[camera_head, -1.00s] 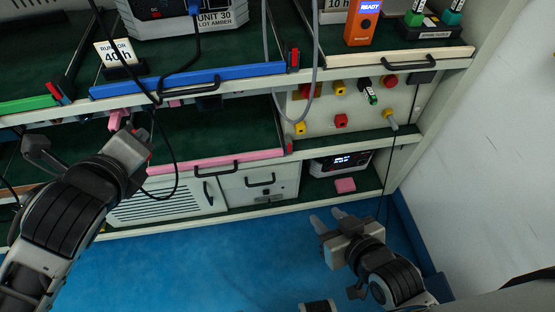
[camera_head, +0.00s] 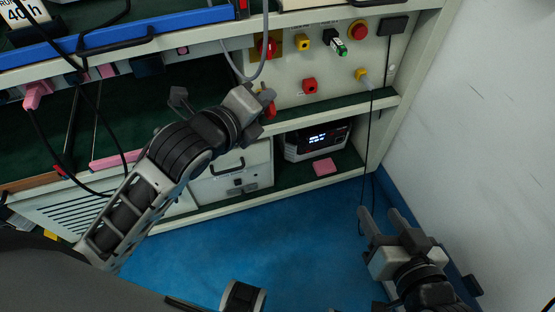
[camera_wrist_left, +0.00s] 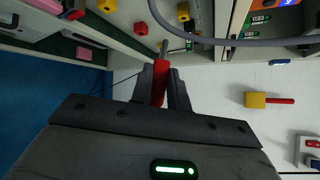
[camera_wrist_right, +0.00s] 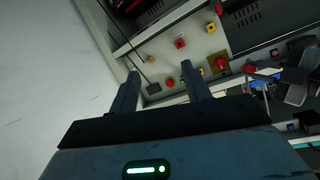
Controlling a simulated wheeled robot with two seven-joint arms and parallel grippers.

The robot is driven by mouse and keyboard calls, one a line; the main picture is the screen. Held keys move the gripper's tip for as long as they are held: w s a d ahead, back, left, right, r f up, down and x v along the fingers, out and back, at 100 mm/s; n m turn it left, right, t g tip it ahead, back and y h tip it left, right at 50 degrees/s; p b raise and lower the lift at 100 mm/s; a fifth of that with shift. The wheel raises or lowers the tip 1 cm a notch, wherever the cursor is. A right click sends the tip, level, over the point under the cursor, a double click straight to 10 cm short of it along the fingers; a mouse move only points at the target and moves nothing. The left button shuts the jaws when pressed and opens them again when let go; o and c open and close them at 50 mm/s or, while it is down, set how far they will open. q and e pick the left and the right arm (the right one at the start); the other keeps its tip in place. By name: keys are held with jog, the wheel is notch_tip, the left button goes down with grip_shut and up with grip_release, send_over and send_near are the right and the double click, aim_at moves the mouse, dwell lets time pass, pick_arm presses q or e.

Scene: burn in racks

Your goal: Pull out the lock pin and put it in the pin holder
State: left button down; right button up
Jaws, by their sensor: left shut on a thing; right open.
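My left gripper (camera_head: 262,96) is shut on a red pin handle (camera_wrist_left: 159,84), seen in the left wrist view. A grey metal shank with a bare tip (camera_wrist_left: 164,46) sticks out beyond the fingers. In the head view a red piece (camera_head: 270,108) shows at these fingertips, in front of the panel's left edge. A yellow block with a red rod (camera_wrist_left: 256,100) is on a pale surface to the right in the left wrist view; I cannot tell whether it is the pin holder. My right gripper (camera_head: 381,222) is open and empty, low over the blue floor.
A grey cable (camera_head: 265,60) hangs close to the left gripper. A pink block (camera_head: 323,166) lies on the lower shelf. A white wall stands at the right.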

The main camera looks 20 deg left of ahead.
pick_arm(q)
jog(key=w+f+n+t+b, duration=0.2)
jog(key=f+b, duration=0.5)
jog(key=w+f+n+t+h+b, duration=0.1)
jog(key=w+f+n+b, duration=0.2)
jog(key=f+b, duration=0.4)
jog(key=shift+d+f+t+h+b, duration=0.3)
jog(key=shift+d+f+t, duration=0.15)
jog(key=shift+f, duration=0.25)
pick_arm(e)
jog(key=a+f+t+y, duration=0.1)
jog(key=a+f+y, duration=0.2)
jog(key=f, duration=0.2)
jog(key=shift+a+f+t+y, duration=0.3)
jog(key=shift+a+f+t, duration=0.05)
jog(key=shift+t, duration=0.05)
pick_arm(q)
jog(key=shift+r, duration=0.1)
jog(key=w+a, duration=0.1)
jog(key=w, duration=0.1)
jog(key=w+a, duration=0.2)
jog(key=shift+w+a+p, duration=0.1)
jog(key=shift+w+p, duration=0.2)
jog(key=shift+p, duration=0.05)
pick_arm(e)
jog(key=shift+d+f, duration=0.1)
pick_arm(q)
jog(key=shift+p, duration=0.7)
pick_arm(e)
jog(key=shift+r, duration=0.7)
